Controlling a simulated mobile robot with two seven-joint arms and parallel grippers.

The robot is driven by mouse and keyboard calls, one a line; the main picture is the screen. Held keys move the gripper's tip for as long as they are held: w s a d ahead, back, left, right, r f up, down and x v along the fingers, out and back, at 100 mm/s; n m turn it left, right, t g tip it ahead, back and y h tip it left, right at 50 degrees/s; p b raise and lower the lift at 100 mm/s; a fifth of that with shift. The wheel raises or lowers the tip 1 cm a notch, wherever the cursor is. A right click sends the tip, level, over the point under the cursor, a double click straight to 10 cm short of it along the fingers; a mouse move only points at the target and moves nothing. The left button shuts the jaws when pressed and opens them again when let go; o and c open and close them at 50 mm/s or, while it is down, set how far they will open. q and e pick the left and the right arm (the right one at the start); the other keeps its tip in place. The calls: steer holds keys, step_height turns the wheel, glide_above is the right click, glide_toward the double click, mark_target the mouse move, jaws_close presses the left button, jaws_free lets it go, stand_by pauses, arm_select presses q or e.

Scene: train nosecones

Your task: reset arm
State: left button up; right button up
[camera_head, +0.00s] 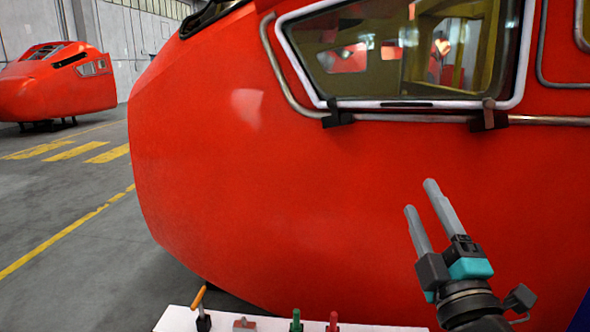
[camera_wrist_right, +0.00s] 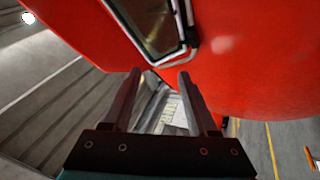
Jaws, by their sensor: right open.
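My right gripper (camera_head: 420,212) comes up from the lower right in the head view, in front of the red side of a train nosecone (camera_head: 250,150). Its two grey fingers are apart with nothing between them. In the right wrist view, the open fingers (camera_wrist_right: 158,82) point towards the red nosecone (camera_wrist_right: 260,60) and its window, and the gap is empty. Whether the fingertips touch the red surface cannot be told, but no contact shows. My left gripper is not in view.
A white table edge (camera_head: 260,322) at the bottom holds tools with orange, green and red handles. The nosecone's framed window (camera_head: 360,55) has dark clamps (camera_head: 489,117) on the rail below. A second red nosecone (camera_head: 55,85) stands far left. Grey floor (camera_head: 90,210) at left is clear.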

steer(key=s+d+f+m+g+h, duration=0.1)
steer(key=d+f+m+g+h, duration=0.2)
steer(key=f, duration=0.4)
steer(key=s+f+m+g+h, duration=0.1)
steer(key=f+m+g, duration=0.25)
steer(key=f, duration=0.25)
steer(key=s+a+f+m+g+y, duration=0.2)
steer(key=s+a+f+m+g, duration=0.3)
steer(key=s+f, duration=0.65)
steer(key=s+a+f+m+g+y, duration=0.1)
steer(key=s+f+m+g, duration=0.2)
steer(key=s+f+g, duration=0.7)
step_height(320, 180, down, 32)
steer(key=s+t+b, duration=0.1)
steer(key=s+b, duration=0.2)
steer(key=b, duration=0.6)
steer(key=s+d+f+b, duration=0.1)
steer(key=s+f+b, duration=0.3)
steer(key=s+f, duration=0.3)
steer(key=s+d+f+n+b, duration=0.1)
steer(key=s+f+b, duration=0.3)
steer(key=s+f, duration=0.4)
step_height(320, 180, down, 7)
steer(key=shift+d+f+g, duration=0.2)
steer(key=shift+d+g, duration=0.25)
steer(key=shift+d, duration=0.15)
